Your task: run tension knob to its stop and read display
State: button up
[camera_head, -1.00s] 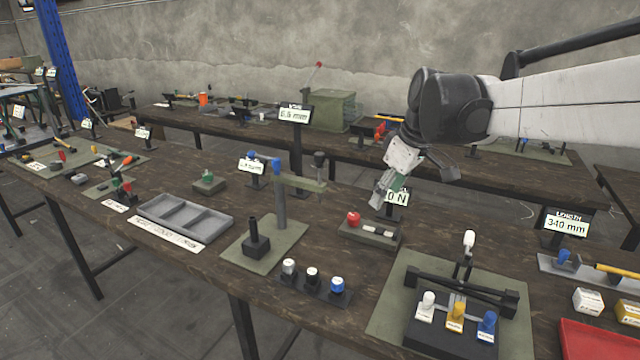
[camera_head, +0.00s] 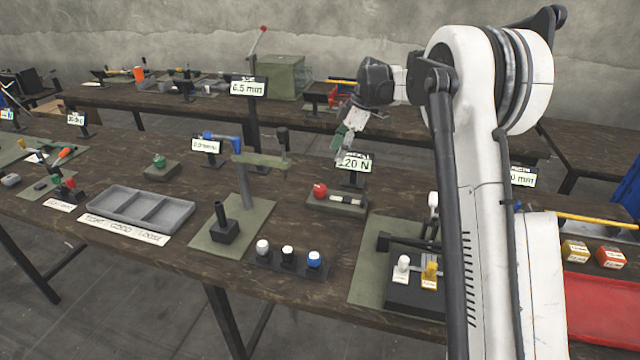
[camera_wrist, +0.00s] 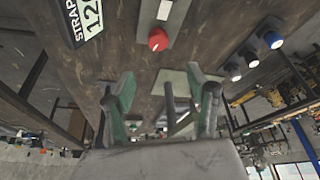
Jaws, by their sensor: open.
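The red knob (camera_head: 320,190) sits at the left end of a small olive base with a pale strip, on the near bench. Behind it a display (camera_head: 354,161) on a post shows a partly covered reading that looks like 120 N. In the wrist view the red knob (camera_wrist: 158,40) is at the top centre. The display, partly cut off, shows STRAP and 12 (camera_wrist: 84,20). My gripper (camera_head: 342,147) hangs above and behind the knob, beside the display's upper left edge. In the wrist view its green-padded fingers (camera_wrist: 163,105) are apart and empty, clear of the knob.
A clamp stand (camera_head: 243,185) stands left of the knob. A fixture with white and yellow knobs (camera_head: 415,285) is at right, partly behind my arm. A grey tray (camera_head: 140,205) is at left.

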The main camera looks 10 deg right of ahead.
aim_at(320, 187)
jog(key=x, duration=1.4)
jog(key=shift+w+f, duration=0.1)
jog(key=shift+w, duration=0.05)
jog(key=c, duration=1.1)
jog(key=shift+c, duration=0.2)
